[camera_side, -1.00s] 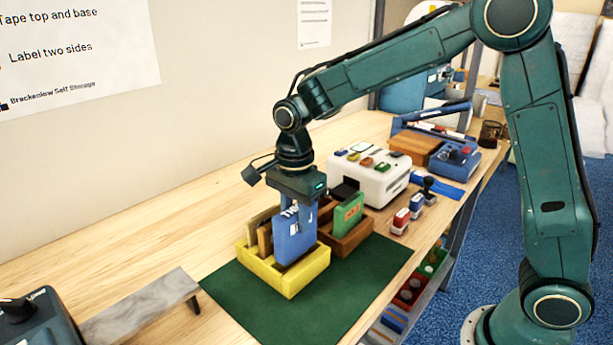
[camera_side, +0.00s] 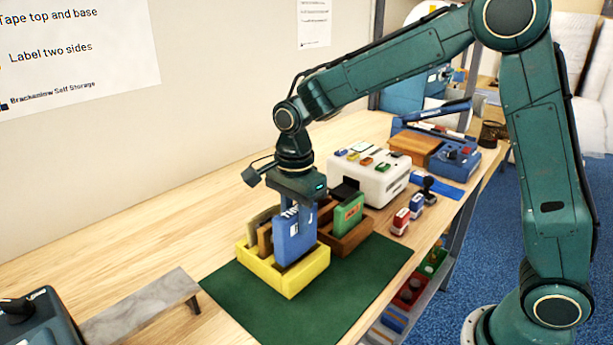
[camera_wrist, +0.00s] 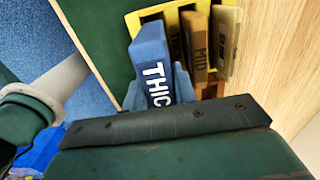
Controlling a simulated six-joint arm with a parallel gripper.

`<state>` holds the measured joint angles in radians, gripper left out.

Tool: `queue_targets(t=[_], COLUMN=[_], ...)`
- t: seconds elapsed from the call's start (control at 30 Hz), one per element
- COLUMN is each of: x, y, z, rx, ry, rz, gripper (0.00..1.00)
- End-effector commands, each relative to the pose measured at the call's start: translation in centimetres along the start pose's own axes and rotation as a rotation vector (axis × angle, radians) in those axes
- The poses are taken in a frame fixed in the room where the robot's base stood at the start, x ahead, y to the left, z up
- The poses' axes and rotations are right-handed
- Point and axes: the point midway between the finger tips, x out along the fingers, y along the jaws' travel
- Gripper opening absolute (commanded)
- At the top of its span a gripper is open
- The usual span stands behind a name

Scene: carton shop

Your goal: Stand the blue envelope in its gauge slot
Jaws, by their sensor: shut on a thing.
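The blue envelope (camera_side: 294,243), lettered THIC in the wrist view (camera_wrist: 151,60), stands roughly upright in the yellow gauge box (camera_side: 283,283). My gripper (camera_side: 297,212) is above the box, shut on the envelope's upper part. Its fingers lie along the envelope's sides in the wrist view. The envelope's lower part is behind the yellow front wall, so I cannot tell whether it touches the slot floor. A brown envelope marked MID (camera_wrist: 196,45) and a tan one (camera_wrist: 227,40) stand beside it in the same box.
A brown wooden box (camera_side: 347,243) with a green envelope (camera_side: 348,214) adjoins the yellow box at the right. Both are on a green mat (camera_side: 265,315), clear in front. A white machine (camera_side: 377,182) and several stamps (camera_side: 402,221) are behind. A grey shelf (camera_side: 150,308) is at the left.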

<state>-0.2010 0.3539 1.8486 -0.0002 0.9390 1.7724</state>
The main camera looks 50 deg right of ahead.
Motion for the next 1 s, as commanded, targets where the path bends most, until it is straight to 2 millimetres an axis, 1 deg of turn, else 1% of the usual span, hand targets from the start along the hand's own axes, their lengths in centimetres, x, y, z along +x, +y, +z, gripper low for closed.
queue_targets(t=[0.57, 1.0], x=[0.1, 1.0], y=[0.0, 0.0], z=[0.0, 0.0], rx=[0.0, 0.0], ry=[0.0, 0.0], rz=[0.0, 0.001], gripper=[0.07, 0.07])
